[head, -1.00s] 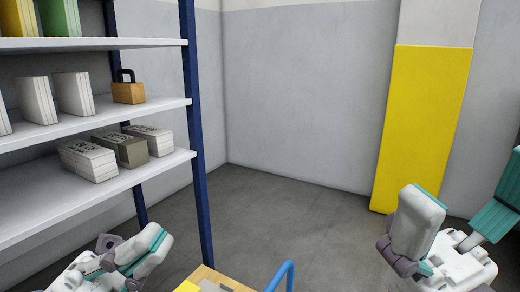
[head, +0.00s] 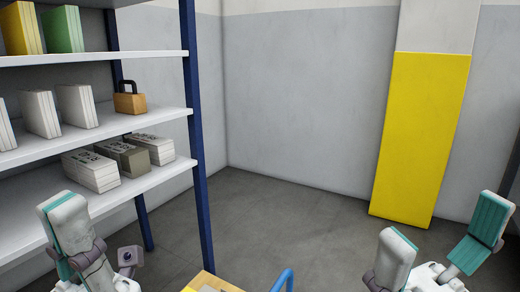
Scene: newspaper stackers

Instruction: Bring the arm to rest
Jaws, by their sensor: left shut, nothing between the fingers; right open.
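My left gripper (head: 78,238) is at the lower left, in front of the shelf unit. It is white and grey with teal pads, shut with nothing in it, and partly cut off by the bottom edge. My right gripper (head: 442,228) is at the lower right, also white with teal pads. Its two fingers stand wide apart, and it is open and empty. Both grippers point upward and appear apart from other things. Most of both arms is out of view.
A shelf unit (head: 192,110) on the left holds white stacks (head: 91,171), upright papers (head: 40,114) and a padlock-shaped item (head: 129,98). A wooden surface (head: 205,279) with a blue handle (head: 284,280) is at bottom centre. Beyond lies clear floor (head: 285,220).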

